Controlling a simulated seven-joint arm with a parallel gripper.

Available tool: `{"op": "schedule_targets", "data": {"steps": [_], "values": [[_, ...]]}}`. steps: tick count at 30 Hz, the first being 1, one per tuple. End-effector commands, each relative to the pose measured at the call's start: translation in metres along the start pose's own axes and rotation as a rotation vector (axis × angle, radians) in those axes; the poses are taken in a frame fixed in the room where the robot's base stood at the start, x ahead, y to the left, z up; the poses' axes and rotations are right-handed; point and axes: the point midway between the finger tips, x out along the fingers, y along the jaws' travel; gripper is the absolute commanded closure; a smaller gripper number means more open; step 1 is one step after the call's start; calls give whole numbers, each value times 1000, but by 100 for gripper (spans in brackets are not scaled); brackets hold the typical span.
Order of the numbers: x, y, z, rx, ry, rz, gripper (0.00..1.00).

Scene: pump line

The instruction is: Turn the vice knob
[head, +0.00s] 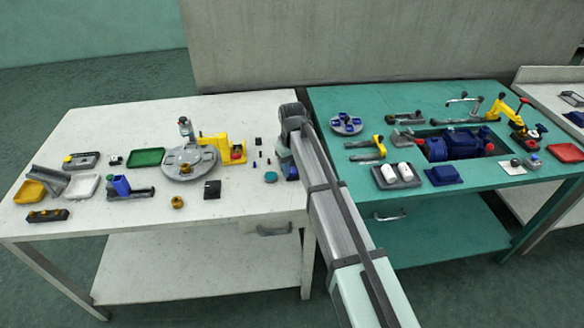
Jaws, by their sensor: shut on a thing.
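My gripper (288,170) is at the right edge of the white table, at the end of my arm, which reaches up from the bottom of the head view. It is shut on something. A small dark blue shape shows at its end, but the fingers and what they hold are too small and hidden to make out. A grey, vice-like fixture (143,192) with a blue block (121,186) stands at the left on the white table, well apart from my gripper. I cannot make out a vice knob for certain.
The white table (240,110) holds a grey round plate (180,172), a yellow fixture (222,145), a green tray (146,157) and a teal disc (270,177) close to my gripper. The teal table (440,95) at right is crowded. My arm crosses the gap between them.

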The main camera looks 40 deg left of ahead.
Motion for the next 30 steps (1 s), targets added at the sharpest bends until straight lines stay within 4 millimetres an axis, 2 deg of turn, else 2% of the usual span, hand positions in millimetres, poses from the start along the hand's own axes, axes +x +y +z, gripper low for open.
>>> {"op": "schedule_targets", "data": {"steps": [12, 25, 26, 30], "values": [[0, 0, 0, -320, 0, 0, 95], [0, 0, 0, -361, 0, 0, 95], [0, 0, 0, -361, 0, 0, 63], [0, 0, 0, -360, 0, 0, 49]]}}
